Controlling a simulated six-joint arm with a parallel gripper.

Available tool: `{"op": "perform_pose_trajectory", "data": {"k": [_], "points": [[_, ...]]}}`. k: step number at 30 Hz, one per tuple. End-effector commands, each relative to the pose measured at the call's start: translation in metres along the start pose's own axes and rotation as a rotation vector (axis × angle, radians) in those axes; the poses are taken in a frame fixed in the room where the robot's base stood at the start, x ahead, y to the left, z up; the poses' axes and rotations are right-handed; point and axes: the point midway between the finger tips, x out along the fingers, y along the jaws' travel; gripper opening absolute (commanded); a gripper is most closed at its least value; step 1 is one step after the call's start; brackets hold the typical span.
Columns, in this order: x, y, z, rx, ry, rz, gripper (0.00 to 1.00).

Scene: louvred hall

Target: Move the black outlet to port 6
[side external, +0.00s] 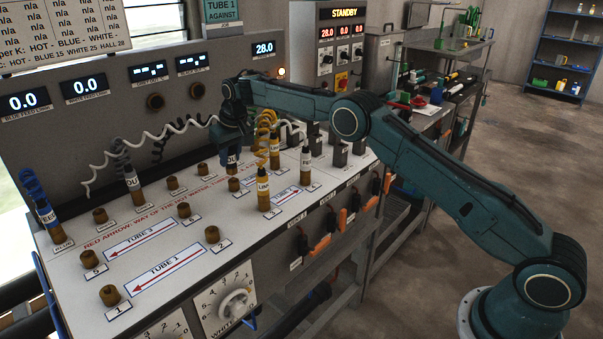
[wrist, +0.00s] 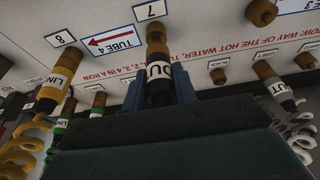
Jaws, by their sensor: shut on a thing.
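My gripper (side external: 232,140) is shut on the black outlet plug (wrist: 158,85), a dark plug with a white label reading OUT. In the side view the plug (side external: 232,158) is partly hidden under the gripper. It is upright over the brass port beside the number 7 (wrist: 150,12); I cannot tell if it is seated on it or just above. The bare brass port 6 (side external: 184,210) stands at the right end of the TUBE 3 arrow; its number is too small to read. In the wrist view this port (wrist: 262,12) is at the upper right.
A blue-coiled plug (side external: 45,213) and another OUT plug (side external: 132,182) stand at the left. LINE plugs (side external: 263,188) with yellow coils and an OUT plug (side external: 306,158) stand right of my gripper. White and black coiled hoses hang behind. The front left panel has bare ports.

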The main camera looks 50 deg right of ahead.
Motion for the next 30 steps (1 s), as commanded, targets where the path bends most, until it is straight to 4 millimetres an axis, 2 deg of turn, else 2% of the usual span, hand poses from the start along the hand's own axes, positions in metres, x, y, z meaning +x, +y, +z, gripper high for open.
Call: {"op": "perform_pose_trajectory", "data": {"k": [30], "points": [[0.02, 0.0, 0.006, 0.0, 0.0, 0.0, 0.0]]}}
